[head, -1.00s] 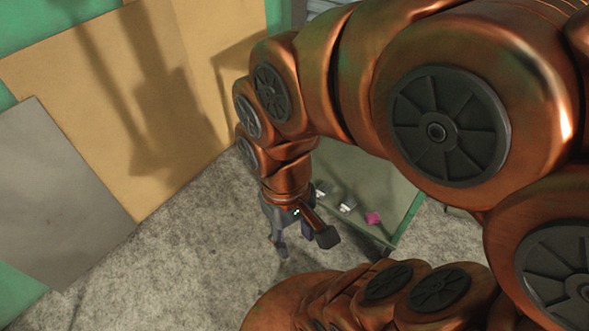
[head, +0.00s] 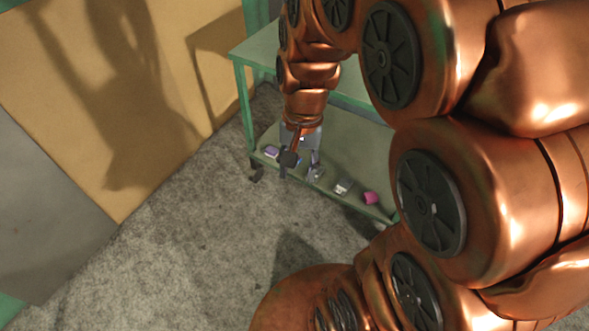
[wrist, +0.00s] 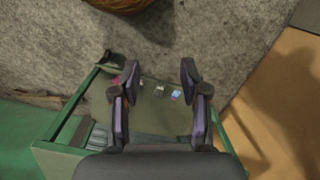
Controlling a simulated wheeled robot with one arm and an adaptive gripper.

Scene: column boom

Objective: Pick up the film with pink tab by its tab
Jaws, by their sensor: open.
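Several small items lie in a row on the low shelf (head: 335,180). A bright pink item (head: 370,197) is at its right end in the head view; it shows as a small red-pink patch in the wrist view (wrist: 116,80). A pale item with purple-pink colour (head: 271,152) is at the left end; it shows between my fingers in the wrist view (wrist: 176,94). Which one is the film with pink tab I cannot tell; no tab is clear. My gripper (head: 301,168) is open and empty, pointing down near the shelf's front edge, over the left part of the row.
A grey-white item (head: 343,187) and another pale item (head: 316,174) lie between them. The green rack's upper board (head: 258,46) and posts stand close behind my gripper. A tan wall panel (head: 100,110) is at the left. The grey floor (head: 190,245) in front is clear.

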